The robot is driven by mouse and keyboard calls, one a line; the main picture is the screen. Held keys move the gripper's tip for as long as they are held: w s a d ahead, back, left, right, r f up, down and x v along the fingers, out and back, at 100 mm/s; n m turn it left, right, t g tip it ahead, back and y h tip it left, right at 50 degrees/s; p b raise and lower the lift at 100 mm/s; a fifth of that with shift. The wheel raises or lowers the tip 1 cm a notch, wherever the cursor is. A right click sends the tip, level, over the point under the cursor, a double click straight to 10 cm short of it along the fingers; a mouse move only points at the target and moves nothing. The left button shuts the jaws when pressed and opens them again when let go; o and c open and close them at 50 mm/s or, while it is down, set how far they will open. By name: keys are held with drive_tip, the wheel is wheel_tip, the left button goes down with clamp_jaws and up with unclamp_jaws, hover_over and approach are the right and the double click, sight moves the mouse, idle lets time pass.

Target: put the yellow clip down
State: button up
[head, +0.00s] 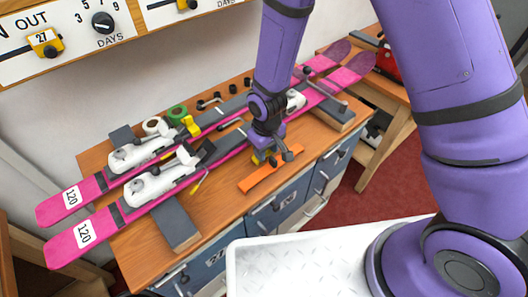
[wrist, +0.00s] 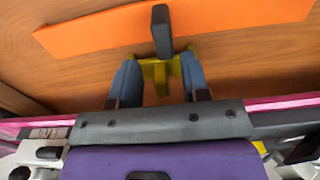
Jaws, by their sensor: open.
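The yellow clip (wrist: 158,70) lies on the wooden bench top between the fingertips of my gripper (wrist: 159,62) in the wrist view. The fingers are open on both sides of it; whether either touches it I cannot tell. A dark grey upright piece (wrist: 161,32) stands at the clip's far side, over the orange strip (wrist: 90,32). In the head view my gripper (head: 266,150) is low over the bench, and the yellow clip (head: 258,157) shows only partly beneath it, beside the orange strip (head: 268,179).
Two pink skis (head: 94,222) with white bindings lie across the bench (head: 140,255), close to my gripper. Another yellow piece (head: 192,126) and a green roll (head: 177,112) lie farther back. Bare wood is left of the orange strip.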

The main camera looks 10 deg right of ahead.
clamp_jaws()
drive_tip(key=shift+r, duration=0.2)
